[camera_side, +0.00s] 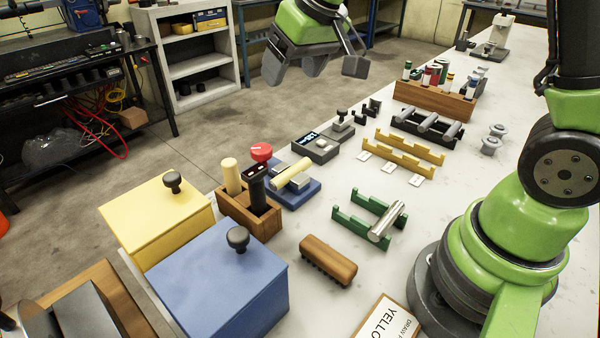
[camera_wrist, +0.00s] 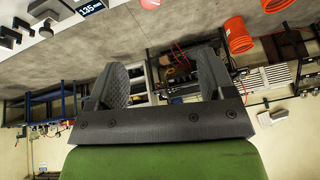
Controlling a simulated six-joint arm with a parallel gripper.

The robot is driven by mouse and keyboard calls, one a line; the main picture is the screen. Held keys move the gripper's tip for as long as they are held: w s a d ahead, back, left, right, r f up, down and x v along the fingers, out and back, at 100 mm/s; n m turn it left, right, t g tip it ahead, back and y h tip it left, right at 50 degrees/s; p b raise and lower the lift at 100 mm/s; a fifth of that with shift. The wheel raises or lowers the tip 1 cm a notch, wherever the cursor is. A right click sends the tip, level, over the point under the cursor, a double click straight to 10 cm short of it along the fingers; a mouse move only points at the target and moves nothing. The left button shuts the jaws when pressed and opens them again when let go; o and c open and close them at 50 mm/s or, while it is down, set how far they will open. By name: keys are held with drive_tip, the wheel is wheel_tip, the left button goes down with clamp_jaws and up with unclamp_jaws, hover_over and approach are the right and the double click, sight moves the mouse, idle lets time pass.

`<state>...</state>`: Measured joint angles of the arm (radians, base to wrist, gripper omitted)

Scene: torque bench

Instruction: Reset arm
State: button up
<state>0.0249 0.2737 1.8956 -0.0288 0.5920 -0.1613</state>
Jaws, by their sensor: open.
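My gripper (camera_side: 312,66) hangs high at the top middle of the side view, above and behind the bench. Its fingers are apart and nothing is between them. In the wrist view my gripper (camera_wrist: 160,84) shows two dark textured fingers with a wide empty gap, and the room beyond appears upside down. My green arm base stands at the right of the side view. No object touches the fingers.
The white bench (camera_side: 330,220) holds a yellow box (camera_side: 155,215), a blue box (camera_side: 215,280), a wooden holder (camera_side: 250,215), a green rack (camera_side: 368,220), a brush (camera_side: 328,260), yellow racks (camera_side: 405,150) and a bottle crate (camera_side: 435,100). Space around the gripper is clear.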

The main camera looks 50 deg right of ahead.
drive_tip(key=s+a+r+m+t, duration=0.1)
drive_tip(key=s+r, duration=0.2)
drive_tip(key=s, duration=0.7)
drive_tip(key=s+a+r+m+y, duration=0.1)
drive_tip(key=s+r, duration=0.2)
drive_tip(key=s, duration=0.7)
drive_tip(key=shift+s+a+m+t, duration=0.3)
drive_tip(key=shift+m+t, duration=0.1)
